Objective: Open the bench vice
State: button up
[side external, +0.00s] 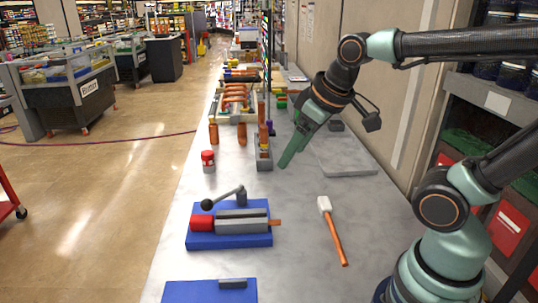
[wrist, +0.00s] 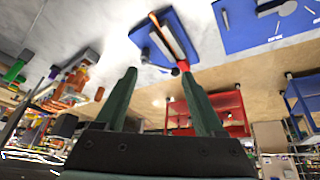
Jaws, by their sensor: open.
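The bench vice (side external: 230,240) sits on the grey bench, left of centre in the side view. It has a blue base, grey jaws, a red block at its left end and an orange-brown piece sticking out at the right. A lever (side external: 224,197) with a black ball end rises over its top. In the wrist view the vice (wrist: 150,46) shows at upper centre, tilted, beyond my fingertips. My gripper (side external: 284,163) is above the bench, behind and right of the vice, clear of it. Its two green fingers (wrist: 158,73) are apart with nothing between them.
A white-headed mallet (side external: 332,230) lies right of the vice. A blue plate (side external: 205,292) is at the front edge of the picture. A red-and-white container (side external: 208,161) and orange cylinders (side external: 242,134) stand behind the vice. A flat grey slab (side external: 345,158) lies near the wall.

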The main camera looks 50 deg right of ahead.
jog(key=w+a+n+g, duration=0.2)
jog(key=w+a+n, duration=0.2)
jog(key=w+n, duration=0.55)
jog(key=n+g, duration=0.1)
jog(key=n, duration=0.7)
send_near(207, 200)
jog(key=x, duration=1)
grip_shut()
